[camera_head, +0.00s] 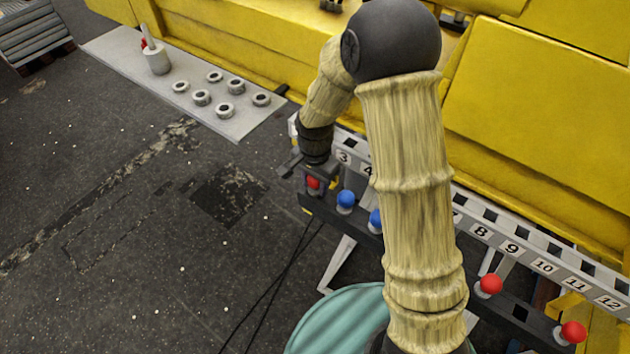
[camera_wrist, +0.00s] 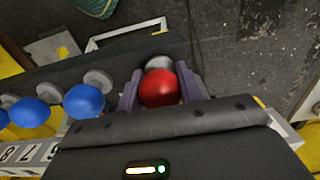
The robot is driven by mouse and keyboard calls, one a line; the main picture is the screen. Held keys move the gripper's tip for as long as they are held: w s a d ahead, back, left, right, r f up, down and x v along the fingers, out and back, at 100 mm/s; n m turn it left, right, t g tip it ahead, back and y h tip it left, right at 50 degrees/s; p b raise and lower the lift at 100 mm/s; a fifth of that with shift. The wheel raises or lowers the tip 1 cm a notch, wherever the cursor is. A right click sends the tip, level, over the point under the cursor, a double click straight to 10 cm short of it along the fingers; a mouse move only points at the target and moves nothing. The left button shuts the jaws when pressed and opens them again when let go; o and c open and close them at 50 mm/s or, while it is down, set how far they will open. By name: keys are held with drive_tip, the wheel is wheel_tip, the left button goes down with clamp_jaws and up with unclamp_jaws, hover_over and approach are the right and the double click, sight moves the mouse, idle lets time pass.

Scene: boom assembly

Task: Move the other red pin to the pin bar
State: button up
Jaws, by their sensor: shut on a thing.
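My gripper (camera_head: 306,177) is shut on a red pin (camera_head: 313,184) at the left end of the dark pin bar (camera_head: 334,221). In the wrist view my gripper (camera_wrist: 160,90) has a finger on each side of the pin's round red head (camera_wrist: 158,88). A grey collar (camera_wrist: 159,62) shows just beyond the head. I cannot tell how deep the pin sits, as its shaft is hidden. Blue pins (camera_head: 345,200) stand beside it on the bar. Two more red pins (camera_head: 489,285) (camera_head: 572,332) are toward its right end. My arm hides the bar's middle.
A white numbered rail (camera_head: 528,259) runs behind the bar, along a yellow machine body (camera_head: 540,120). A grey plate (camera_head: 235,123) at upper left bears several metal rings (camera_head: 202,97) and a cup (camera_head: 157,62) with a red piece beside its rod. The dark floor at left is clear.

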drive_tip(key=o, duration=1.2)
wheel_tip(320, 180, up, 17)
drive_tip(key=b, duration=0.3)
drive_tip(key=shift+r, duration=0.2)
